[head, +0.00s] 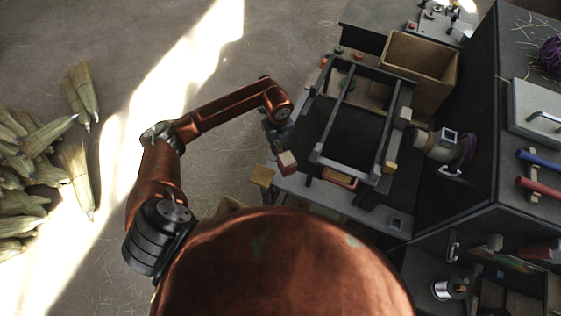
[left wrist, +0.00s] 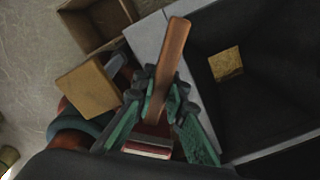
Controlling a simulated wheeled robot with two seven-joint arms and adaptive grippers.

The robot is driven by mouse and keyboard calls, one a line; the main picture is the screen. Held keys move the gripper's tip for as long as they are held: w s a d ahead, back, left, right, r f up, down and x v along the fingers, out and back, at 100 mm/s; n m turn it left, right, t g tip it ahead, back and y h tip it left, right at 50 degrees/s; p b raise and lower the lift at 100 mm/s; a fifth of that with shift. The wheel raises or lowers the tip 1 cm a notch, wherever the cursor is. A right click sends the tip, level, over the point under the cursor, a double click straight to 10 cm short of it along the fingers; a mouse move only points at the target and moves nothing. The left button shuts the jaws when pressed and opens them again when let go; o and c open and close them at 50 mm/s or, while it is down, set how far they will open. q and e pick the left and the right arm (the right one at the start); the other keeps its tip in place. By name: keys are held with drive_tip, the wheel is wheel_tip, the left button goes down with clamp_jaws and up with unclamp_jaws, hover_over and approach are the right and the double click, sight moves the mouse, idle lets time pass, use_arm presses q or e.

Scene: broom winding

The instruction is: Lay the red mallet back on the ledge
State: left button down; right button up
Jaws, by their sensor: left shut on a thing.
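My left gripper (head: 275,132) is at the left side of the dark workbench. In the left wrist view, its green-grey fingers (left wrist: 163,93) are shut on the brown handle of the red mallet (left wrist: 174,50). The mallet's red head with a pale face (left wrist: 148,148) shows low between the fingers. In the head view, the mallet head (head: 287,162) hangs beside the bench's pale grey ledge (head: 325,194). The ledge also shows in the left wrist view (left wrist: 150,38), close to the handle. I cannot tell whether the mallet touches it. My right gripper is not in view.
A tan block (head: 262,176) sits by the ledge's left end. A grey metal frame (head: 345,168) stands over the bench, and an open cardboard box (head: 420,68) is behind it. Blue (head: 540,160) and red (head: 540,188) handles lie at right. Brooms (head: 75,180) lie on the left floor.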

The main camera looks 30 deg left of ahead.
use_arm(q)
drive_tip(key=f+n+b, duration=0.2)
drive_tip(key=f, duration=0.3)
drive_tip(key=d+f+n+b, duration=0.1)
drive_tip(key=f+n+b, duration=0.1)
drive_tip(key=f+n, duration=0.1)
drive_tip(key=s+f+n+b, duration=0.1)
drive_tip(key=f+n+b, duration=0.2)
drive_tip(key=f, duration=0.3)
drive_tip(key=shift+d+f, duration=0.35)
drive_tip(key=shift+f+b, duration=0.4)
drive_tip(key=shift+f, duration=0.6)
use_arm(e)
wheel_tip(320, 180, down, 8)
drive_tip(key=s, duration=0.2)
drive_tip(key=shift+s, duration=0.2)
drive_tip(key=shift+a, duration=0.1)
